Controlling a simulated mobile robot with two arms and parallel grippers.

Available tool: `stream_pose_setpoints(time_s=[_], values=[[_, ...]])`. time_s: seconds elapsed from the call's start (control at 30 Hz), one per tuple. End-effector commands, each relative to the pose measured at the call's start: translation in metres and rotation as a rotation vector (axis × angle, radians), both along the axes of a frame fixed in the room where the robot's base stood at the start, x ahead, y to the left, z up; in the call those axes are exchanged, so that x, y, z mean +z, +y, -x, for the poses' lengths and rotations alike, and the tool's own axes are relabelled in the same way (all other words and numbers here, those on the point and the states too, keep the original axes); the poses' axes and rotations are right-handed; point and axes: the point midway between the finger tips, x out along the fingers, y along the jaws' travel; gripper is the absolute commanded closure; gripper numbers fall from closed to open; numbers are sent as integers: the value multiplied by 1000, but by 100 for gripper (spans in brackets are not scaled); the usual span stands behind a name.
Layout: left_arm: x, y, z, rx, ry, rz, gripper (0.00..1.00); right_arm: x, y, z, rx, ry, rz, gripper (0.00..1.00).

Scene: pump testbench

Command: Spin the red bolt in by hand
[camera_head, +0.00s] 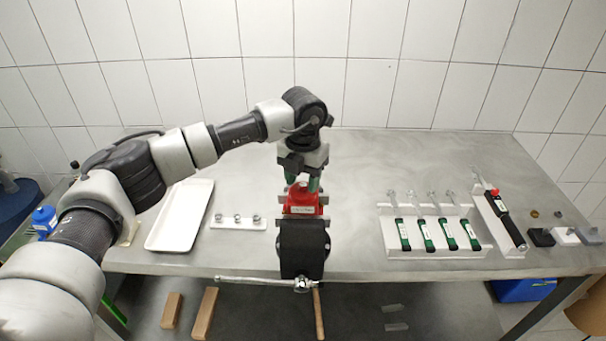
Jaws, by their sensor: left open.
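My left gripper (302,184) points down from its arm at the middle of the table, with green fingertips open. The bolt's lower part is hidden. My right gripper is out of view.
A white tray (180,230) and a plate with several metal fittings (238,223) are left. A rack of green-handled tools (435,250) and a black-handled tool (505,220) are right. Table between pump and rack is clear.

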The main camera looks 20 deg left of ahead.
Motion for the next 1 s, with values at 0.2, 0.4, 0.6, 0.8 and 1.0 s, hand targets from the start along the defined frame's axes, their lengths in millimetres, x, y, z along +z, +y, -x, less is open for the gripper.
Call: stream_pose_setpoints(time_s=[0.2, 0.4, 0.6, 0.8, 1.0], values=[[-8, 0, 0, -1, -1, 0, 54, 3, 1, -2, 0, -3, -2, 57], [-8, 0, 0, -1, -1, 0, 57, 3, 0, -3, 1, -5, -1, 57], [-8, 0, 0, -1, -1, 1, 88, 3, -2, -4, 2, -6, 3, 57], [-8, 0, 0, -3, -1, 1, 100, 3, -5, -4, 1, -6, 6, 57], [-9, 0, 0, -36, -2, 1, 100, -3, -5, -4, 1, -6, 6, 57]])
